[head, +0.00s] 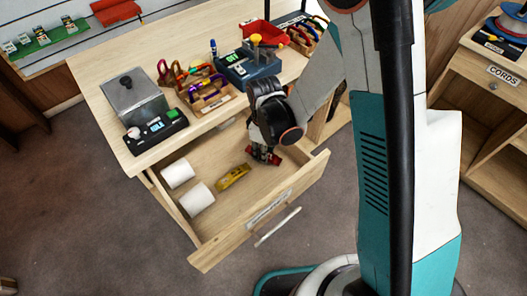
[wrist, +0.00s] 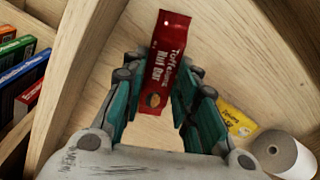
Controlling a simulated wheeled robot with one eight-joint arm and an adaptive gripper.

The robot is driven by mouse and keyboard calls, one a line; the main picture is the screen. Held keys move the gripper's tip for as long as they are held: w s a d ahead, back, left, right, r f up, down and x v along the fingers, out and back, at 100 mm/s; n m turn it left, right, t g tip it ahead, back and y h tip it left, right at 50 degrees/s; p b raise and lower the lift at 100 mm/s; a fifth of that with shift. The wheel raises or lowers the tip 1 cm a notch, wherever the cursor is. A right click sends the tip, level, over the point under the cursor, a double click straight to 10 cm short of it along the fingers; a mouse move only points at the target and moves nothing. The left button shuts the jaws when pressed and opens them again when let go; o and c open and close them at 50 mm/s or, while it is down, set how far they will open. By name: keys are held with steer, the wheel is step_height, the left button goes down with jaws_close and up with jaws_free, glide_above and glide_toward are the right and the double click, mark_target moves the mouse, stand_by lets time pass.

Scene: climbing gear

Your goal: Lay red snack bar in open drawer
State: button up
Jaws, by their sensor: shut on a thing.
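The red snack bar (wrist: 168,45), labelled as a nut bar, stands between the teal fingers of my gripper (wrist: 163,75) in the wrist view. My gripper is shut on it. In the head view my gripper (head: 262,153) points down inside the right part of the open drawer (head: 262,208), with a little of the red bar (head: 274,159) showing at its fingertips. I cannot tell whether the bar touches the drawer floor. The drawer is pulled out from the wooden desk.
In the drawer, a yellow packet (head: 233,178) lies left of my gripper, and two white rolls (head: 178,172) lie further left. The drawer floor in front is bare. The desk top (head: 110,75) above holds a scale (head: 155,132), a metal box and racks of gear.

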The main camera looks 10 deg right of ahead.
steer(key=shift+f, duration=0.1)
steer(key=o, duration=1)
step_height(320, 180, up, 12)
steer(key=p, duration=0.4)
steer(key=shift+r+p, duration=0.2)
steer(key=shift+p, duration=0.2)
